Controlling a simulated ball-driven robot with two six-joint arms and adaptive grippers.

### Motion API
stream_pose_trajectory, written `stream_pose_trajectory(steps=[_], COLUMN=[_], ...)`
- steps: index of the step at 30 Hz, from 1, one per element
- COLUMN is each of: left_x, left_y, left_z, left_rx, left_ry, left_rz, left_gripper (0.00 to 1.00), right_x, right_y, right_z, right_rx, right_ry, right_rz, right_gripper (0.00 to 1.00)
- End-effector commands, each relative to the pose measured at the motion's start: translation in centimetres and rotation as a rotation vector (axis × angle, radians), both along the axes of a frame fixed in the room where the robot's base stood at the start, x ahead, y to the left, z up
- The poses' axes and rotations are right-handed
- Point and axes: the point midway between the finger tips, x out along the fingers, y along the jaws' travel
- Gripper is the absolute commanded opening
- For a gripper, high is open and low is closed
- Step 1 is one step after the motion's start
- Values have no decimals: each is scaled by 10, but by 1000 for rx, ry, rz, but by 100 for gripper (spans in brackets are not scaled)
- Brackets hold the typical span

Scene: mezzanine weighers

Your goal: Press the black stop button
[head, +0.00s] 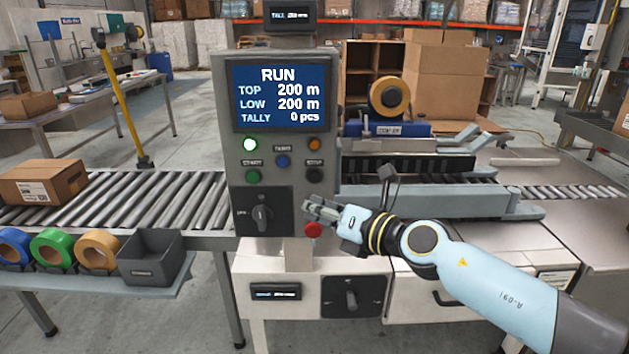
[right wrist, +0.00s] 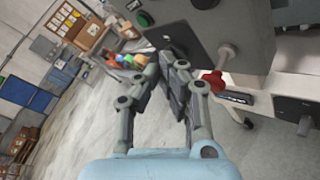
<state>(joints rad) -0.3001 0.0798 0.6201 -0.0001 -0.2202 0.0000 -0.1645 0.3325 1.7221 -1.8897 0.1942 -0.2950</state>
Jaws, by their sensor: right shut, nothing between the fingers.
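The black stop button (head: 314,175) is a small round button at the lower right of the grey control panel (head: 222,130) in the head view, under a label. My right gripper (head: 308,206) is shut and empty. Its fingertips show just below the stop button, near the panel's lower right corner; I cannot tell how far they stand from the panel face. The right wrist view shows its closed fingers (right wrist: 172,62) beside the panel. I cannot make out the black button there. My left gripper is not in view.
A green start button (head: 252,177), blue button (head: 282,161) and orange light (head: 315,144) are close by. A rotary switch (head: 262,214) sits lower left, and a red knob (head: 313,230) is just below my fingers. The screen (head: 280,97) reads RUN. A roller conveyor (head: 150,203) runs left.

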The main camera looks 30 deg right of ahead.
Motion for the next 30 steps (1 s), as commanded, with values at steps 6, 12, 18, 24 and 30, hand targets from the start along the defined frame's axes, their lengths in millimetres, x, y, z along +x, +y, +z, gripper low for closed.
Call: stream_pose_trajectory(steps=[6, 12, 18, 24, 30], left_x=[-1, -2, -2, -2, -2], left_y=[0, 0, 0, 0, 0], left_z=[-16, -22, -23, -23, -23], left_rx=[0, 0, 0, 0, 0], left_ry=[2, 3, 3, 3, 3], left_rz=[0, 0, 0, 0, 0], left_gripper=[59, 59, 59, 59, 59], right_x=[27, 44, 51, 51, 51], right_y=[-18, -29, -34, -34, -34], right_z=[-3, -2, -1, 0, 0], right_rx=[-3, 0, 0, 1, 1], right_ry=[-2, 1, 1, 0, 0], right_rz=[-2, -1, -1, 0, 0], right_gripper=[0, 0, 0, 0, 0])
